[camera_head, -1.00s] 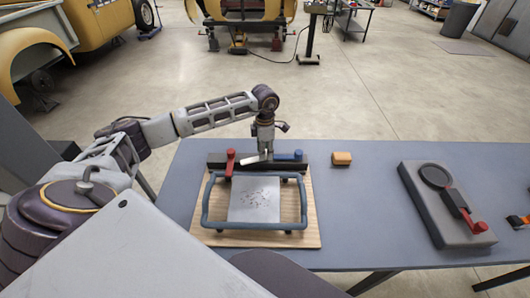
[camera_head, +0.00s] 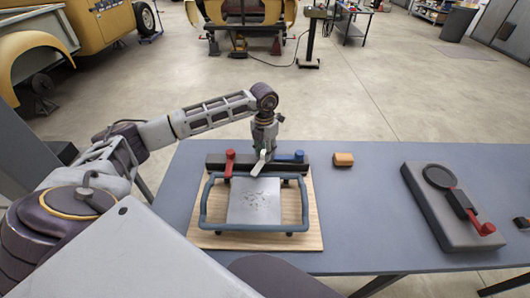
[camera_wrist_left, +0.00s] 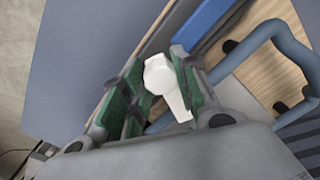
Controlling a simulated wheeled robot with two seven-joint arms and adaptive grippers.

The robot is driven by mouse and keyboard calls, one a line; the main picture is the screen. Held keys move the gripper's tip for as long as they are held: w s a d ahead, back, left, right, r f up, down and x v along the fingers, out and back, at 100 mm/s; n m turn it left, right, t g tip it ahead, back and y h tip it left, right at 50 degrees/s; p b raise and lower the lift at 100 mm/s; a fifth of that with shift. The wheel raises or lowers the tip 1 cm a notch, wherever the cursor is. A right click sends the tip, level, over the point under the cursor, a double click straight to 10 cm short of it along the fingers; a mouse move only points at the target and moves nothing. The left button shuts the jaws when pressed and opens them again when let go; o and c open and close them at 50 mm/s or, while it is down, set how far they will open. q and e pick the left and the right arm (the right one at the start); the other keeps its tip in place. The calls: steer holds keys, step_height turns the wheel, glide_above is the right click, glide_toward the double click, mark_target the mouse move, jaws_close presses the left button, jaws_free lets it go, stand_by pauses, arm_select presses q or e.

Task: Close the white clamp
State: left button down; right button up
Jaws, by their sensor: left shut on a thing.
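The white clamp (camera_head: 258,164) is a lever on the black bar at the back of the wooden board, between a red clamp (camera_head: 229,163) and a blue clamp (camera_head: 290,157). It points toward the front, slightly left. My left gripper (camera_head: 264,152) comes down over it from behind and is shut on it. In the left wrist view the white clamp (camera_wrist_left: 168,84) sits between the green finger pads (camera_wrist_left: 155,88), with its free end pointing down the picture. The pads hide part of its sides. My right gripper does not show.
A blue-grey frame handle (camera_head: 203,205) surrounds a metal plate (camera_head: 254,202) on the wooden board (camera_head: 313,220). An orange block (camera_head: 343,159) lies to the right. A grey fixture (camera_head: 436,220) with a red-ended lever stands farther right. The table (camera_head: 365,215) is clear between.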

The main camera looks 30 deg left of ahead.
arm_select(q)
steer(key=shift+r+n+b, duration=0.1)
steer(key=shift+n+b, duration=0.2)
steer(key=shift+n, duration=2.2)
steer(key=c, duration=1.1)
jaws_free()
steer(key=shift+o, duration=0.2)
step_height(320, 180, up, 12)
steer(key=shift+a, duration=0.15)
steer(key=shift+s, duration=0.1)
